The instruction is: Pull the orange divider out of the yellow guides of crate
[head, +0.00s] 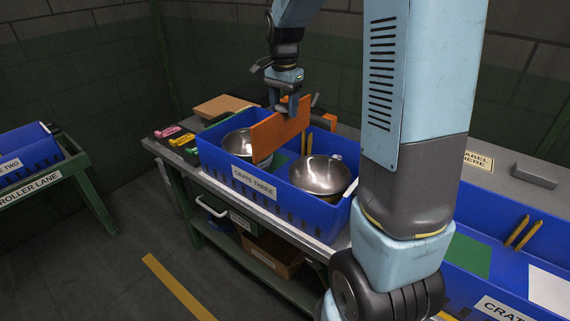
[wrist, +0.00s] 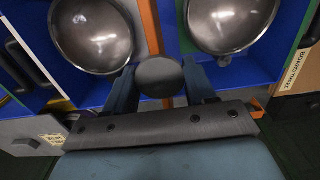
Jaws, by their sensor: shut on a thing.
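The orange divider (head: 272,135) stands upright in my gripper (head: 287,107), which is shut on its top edge. It is raised high, with its top well above the rim of the blue crate labelled CRATE THREE (head: 225,170). A yellow guide (head: 309,144) shows on the crate's back wall, below the divider's right end. I cannot tell whether the divider is clear of the near guide. In the wrist view, an orange strip of the divider (wrist: 150,25) shows ahead of my gripper (wrist: 162,82), between two bowls.
One metal bowl (head: 239,144) is partly behind the divider; another bowl (head: 320,175) sits in the crate's right part. Pink and yellow tagged items (head: 180,139) lie left of the crate. Another blue crate (head: 470,281) is at right. A small orange piece (head: 329,121) shows behind the divider.

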